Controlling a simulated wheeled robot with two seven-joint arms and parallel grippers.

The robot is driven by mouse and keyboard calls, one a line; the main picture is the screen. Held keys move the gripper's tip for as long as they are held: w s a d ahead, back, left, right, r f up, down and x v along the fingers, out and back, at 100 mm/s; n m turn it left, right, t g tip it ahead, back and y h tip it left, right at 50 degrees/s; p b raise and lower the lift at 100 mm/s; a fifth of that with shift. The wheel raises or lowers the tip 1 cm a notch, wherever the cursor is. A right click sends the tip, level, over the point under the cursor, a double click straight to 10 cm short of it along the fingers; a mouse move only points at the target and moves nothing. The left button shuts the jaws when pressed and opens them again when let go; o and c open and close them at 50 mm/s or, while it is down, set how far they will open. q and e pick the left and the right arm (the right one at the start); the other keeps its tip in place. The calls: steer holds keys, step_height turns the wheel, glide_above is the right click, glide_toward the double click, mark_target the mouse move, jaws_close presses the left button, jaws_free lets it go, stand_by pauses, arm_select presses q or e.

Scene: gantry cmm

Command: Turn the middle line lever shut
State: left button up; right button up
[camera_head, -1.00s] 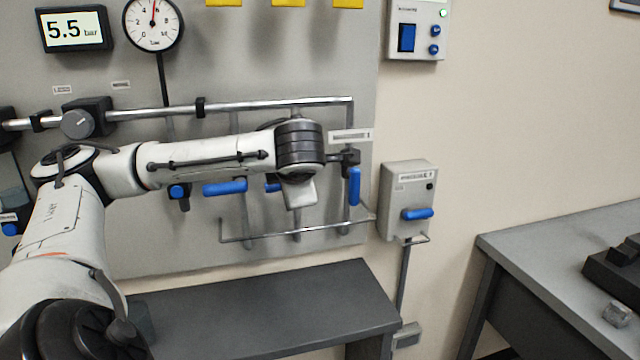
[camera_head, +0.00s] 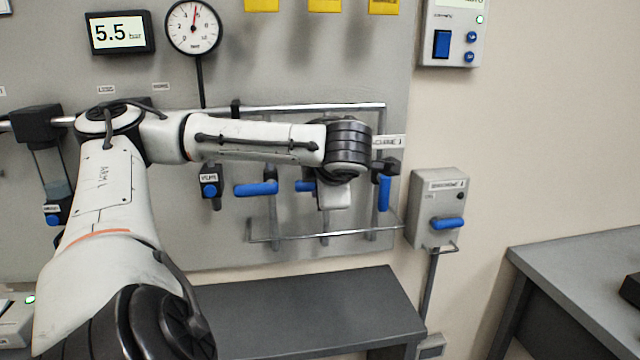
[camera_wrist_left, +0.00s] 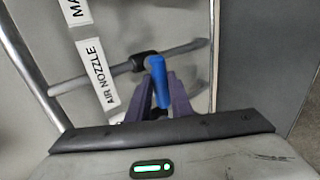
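The middle line lever (camera_head: 305,186) is blue and mostly hidden behind my left wrist in the head view; its handle points left, across its pipe. In the left wrist view the blue lever (camera_wrist_left: 159,80) stands out from a dark valve on a pipe, by an "AIR NOZZLE" label (camera_wrist_left: 95,75). My left gripper (camera_wrist_left: 160,92) has its two dark fingers apart, one on each side of the handle; contact is unclear. In the head view its white hand (camera_head: 333,196) covers the fingers. My right gripper is out of view.
A blue lever (camera_head: 256,188) to the left lies crosswise; the right lever (camera_head: 384,193) hangs along its pipe. A lower rail (camera_head: 325,234) runs below them. A wall box (camera_head: 437,195) with a blue handle is to the right. A dark bench (camera_head: 310,310) stands below.

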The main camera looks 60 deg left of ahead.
arm_select(q)
steer(key=o, duration=0.4)
steer(key=shift+o, duration=0.2)
steer(key=v, duration=1)
steer(key=shift+d, duration=0.1)
